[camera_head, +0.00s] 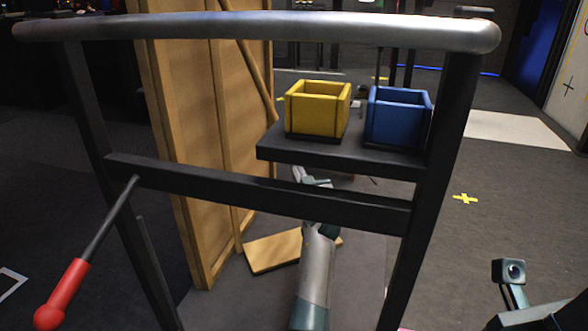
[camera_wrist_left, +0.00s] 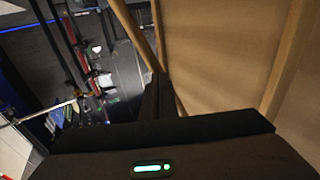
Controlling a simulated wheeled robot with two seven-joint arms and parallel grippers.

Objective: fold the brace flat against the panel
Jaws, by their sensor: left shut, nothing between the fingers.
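The wooden panel (camera_head: 190,130) stands upright left of centre in the head view, and its face fills the right of the left wrist view (camera_wrist_left: 215,60). The brace (camera_head: 256,75) is a thin wooden strut slanting down to the right, with its lower end out from the panel. It runs diagonally in the left wrist view (camera_wrist_left: 134,32). My left gripper (camera_head: 308,179) is partly hidden behind a dark crossbar. Its closed fingers (camera_wrist_left: 158,90) overlap the brace in the wrist view; I cannot tell whether they touch. My right gripper is not visible.
A dark cart frame with a grey handle (camera_head: 250,27) stands in front. Its shelf (camera_head: 330,160) carries a yellow bin (camera_head: 315,112) and a blue bin (camera_head: 397,118). A red-handled lever (camera_head: 68,285) is at lower left. A wooden base (camera_head: 270,252) lies on the floor. Floor at right is mostly open.

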